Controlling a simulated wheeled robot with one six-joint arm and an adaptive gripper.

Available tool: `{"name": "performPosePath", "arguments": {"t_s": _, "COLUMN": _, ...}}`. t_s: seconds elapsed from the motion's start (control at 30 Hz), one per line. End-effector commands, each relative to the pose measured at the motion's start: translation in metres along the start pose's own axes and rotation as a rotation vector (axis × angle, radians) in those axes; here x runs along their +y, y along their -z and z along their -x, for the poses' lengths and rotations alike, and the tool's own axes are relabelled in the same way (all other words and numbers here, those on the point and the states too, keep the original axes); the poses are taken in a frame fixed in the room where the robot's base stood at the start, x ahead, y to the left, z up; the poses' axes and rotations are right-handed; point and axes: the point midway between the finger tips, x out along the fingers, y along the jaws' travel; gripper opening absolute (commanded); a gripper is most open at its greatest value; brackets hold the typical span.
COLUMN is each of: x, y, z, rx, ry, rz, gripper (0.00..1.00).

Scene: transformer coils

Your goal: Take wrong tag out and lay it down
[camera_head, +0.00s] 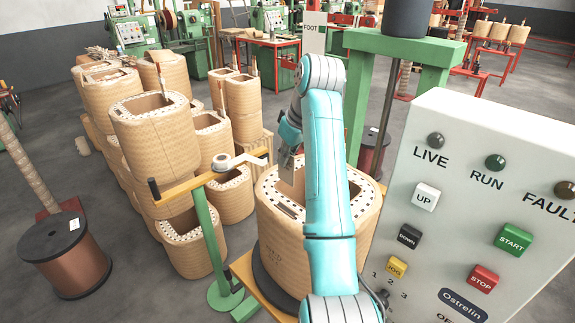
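My gripper (291,150) points down over the large paper-wrapped coil (282,240) at the centre, close to its open top. A small pale tan card (287,174), which looks like the tag, stands upright at the gripper's fingertips, at the coil's opening. The fingers are small and partly hidden, so I cannot tell whether they are shut on the card or only beside it. Any writing on the card is too small to read. My teal arm hides part of the coil's top and right side.
A yellow bar on a green post (212,240) with a white tape roll (221,161) stands left of the coil. A control panel (480,200) fills the right. Stacked coils (155,140) and a copper-coloured wire drum (75,265) stand left, with bare floor between.

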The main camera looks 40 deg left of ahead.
Motion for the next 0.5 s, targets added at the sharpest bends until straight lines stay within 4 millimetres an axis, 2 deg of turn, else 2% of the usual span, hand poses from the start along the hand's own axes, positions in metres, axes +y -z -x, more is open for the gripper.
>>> {"name": "performPosePath", "arguments": {"t_s": 0.5, "x": 0.000, "y": 0.012, "z": 0.029, "rx": 0.001, "ry": 0.000, "rz": 0.000, "gripper": 0.00}}
